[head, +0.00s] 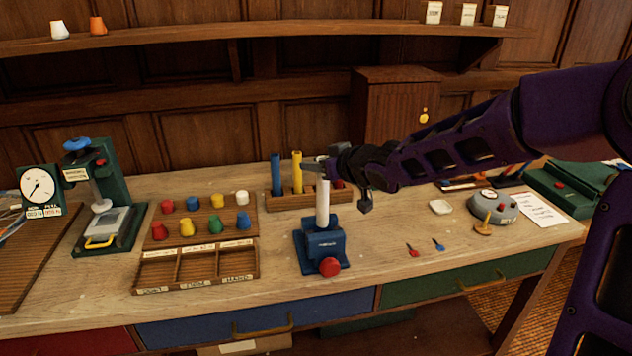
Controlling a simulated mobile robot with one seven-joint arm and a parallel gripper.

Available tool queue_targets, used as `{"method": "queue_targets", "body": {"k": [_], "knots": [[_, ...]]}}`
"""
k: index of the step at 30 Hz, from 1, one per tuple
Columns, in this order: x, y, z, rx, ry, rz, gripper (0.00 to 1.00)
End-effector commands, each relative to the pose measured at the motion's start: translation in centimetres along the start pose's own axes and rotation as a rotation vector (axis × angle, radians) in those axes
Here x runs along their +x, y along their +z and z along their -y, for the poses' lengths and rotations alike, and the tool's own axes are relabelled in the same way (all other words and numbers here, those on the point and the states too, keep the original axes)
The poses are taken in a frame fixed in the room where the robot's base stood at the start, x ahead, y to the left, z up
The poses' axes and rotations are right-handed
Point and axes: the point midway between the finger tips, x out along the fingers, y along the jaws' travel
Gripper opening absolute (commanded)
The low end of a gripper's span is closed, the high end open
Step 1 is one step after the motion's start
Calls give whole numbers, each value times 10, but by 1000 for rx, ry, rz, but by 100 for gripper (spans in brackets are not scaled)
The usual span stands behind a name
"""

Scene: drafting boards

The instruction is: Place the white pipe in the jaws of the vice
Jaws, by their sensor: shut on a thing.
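The white pipe (322,203) stands upright directly above the blue vice (321,250). Its lower end meets the top of the vice; I cannot tell whether it sits between the jaws or just in front of or above them. The vice stands on the bench near its front edge, with a red knob (330,267) facing the front. My gripper (322,168) comes in from the right and is shut on the upper part of the pipe. The fingers partly hide the pipe's top.
Behind the vice is a wooden rack (270,200) with a blue and a yellow pipe. Left are a tray (205,217) of coloured pegs, a sorting box (195,268) and a green press (100,200). A grey round device (495,206) stands right. Bench is clear just right of the vice.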

Motion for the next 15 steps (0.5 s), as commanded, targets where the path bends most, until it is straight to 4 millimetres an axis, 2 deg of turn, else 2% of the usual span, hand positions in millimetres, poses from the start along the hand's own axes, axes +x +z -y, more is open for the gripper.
{"method": "queue_targets", "body": {"k": [6, 15], "knots": [[14, 33, 0, 0, 0, 1, 0], [15, 36, 0, -1, 1, 0, 0]]}}
